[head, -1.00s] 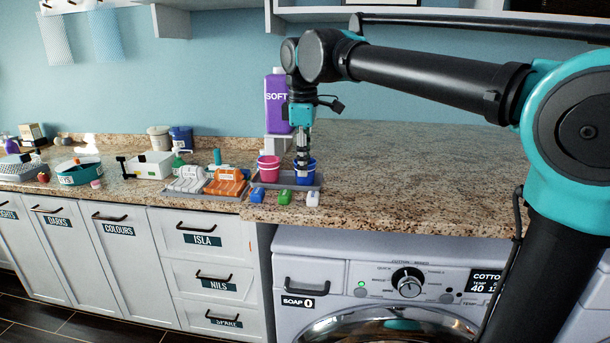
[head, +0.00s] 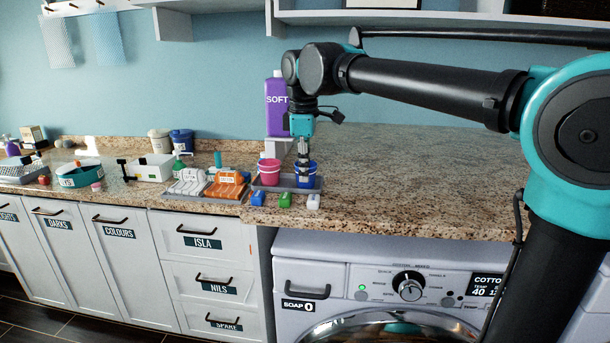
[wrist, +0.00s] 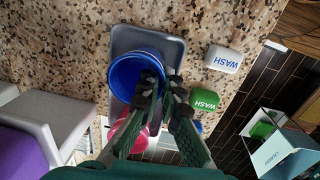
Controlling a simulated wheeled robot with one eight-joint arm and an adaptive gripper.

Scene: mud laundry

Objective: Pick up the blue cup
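The blue cup (head: 313,172) stands upright at the right end of a grey tray (head: 266,184) on the counter. In the wrist view the blue cup (wrist: 122,80) is seen from above, open and empty-looking. My gripper (head: 303,164) points down at the cup. In the wrist view my gripper (wrist: 162,84) has one fingertip over the cup's inside and the other outside its right rim. A gap shows between the fingertips, with the rim between them. I cannot tell whether either finger touches the cup.
A pink cup (head: 269,172) stands just left of the blue one. A purple SOFT bottle (head: 277,98) stands on a stand behind. Blue, green and white (head: 313,201) blocks lie before the tray. The counter to the right (head: 420,180) is clear.

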